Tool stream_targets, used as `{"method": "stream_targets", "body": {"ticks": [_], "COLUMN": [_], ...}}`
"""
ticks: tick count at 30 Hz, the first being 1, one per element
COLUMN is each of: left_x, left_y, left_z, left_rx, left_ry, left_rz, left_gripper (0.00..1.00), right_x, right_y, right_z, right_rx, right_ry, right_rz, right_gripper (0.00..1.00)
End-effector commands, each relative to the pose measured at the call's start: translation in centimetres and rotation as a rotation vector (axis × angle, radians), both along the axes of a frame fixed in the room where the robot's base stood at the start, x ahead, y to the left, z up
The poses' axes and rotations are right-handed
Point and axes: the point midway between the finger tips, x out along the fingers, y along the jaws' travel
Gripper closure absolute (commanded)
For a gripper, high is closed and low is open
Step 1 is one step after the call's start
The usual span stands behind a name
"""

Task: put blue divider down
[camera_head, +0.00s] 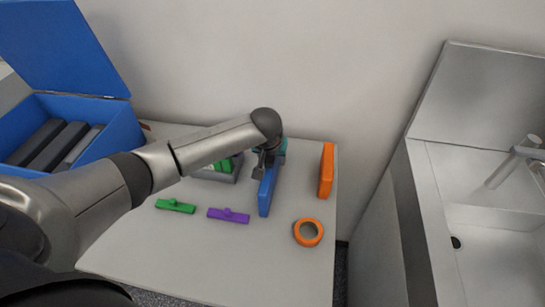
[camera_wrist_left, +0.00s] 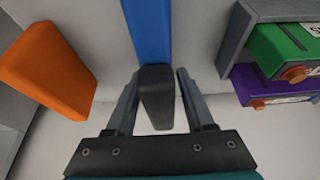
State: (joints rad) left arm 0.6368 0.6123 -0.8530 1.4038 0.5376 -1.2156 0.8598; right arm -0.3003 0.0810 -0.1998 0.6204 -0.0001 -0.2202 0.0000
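The blue divider (camera_head: 267,191) stands upright on its edge on the light table (camera_head: 185,255), in the middle right of the head view. Its blue face (camera_wrist_left: 148,28) and dark grey end piece (camera_wrist_left: 156,97) show in the left wrist view. My left gripper (camera_head: 265,165) is at the divider's far upper end. In the left wrist view its two fingers (camera_wrist_left: 158,75) stand either side of the dark piece, with narrow gaps, so it looks open around it. The arm hides part of the table. My right gripper is in neither view.
An orange divider (camera_head: 326,170) stands to the right, an orange ring (camera_head: 308,232) lies in front. Green (camera_head: 175,206) and purple (camera_head: 228,215) pieces lie left. A grey holder (camera_wrist_left: 233,40) with green and purple blocks is close by. A sink (camera_head: 490,225) stands beyond a gap.

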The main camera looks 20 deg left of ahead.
Motion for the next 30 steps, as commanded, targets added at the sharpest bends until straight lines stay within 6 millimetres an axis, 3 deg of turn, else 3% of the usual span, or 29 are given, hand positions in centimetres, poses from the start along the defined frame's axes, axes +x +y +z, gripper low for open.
{"method": "stream_targets", "body": {"ticks": [13,30], "left_x": [-0.2,-3.9], "left_y": [0.0,-1.0], "left_z": [0.9,9.6], "left_rx": [0.000,-0.001], "left_ry": [0.000,-0.001], "left_rz": [-0.001,-0.002], "left_gripper": [0.39,0.39], "right_x": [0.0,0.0], "right_y": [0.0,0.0], "right_z": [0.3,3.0], "right_rx": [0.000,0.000], "right_ry": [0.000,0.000], "right_rz": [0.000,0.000], "right_gripper": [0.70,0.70]}}
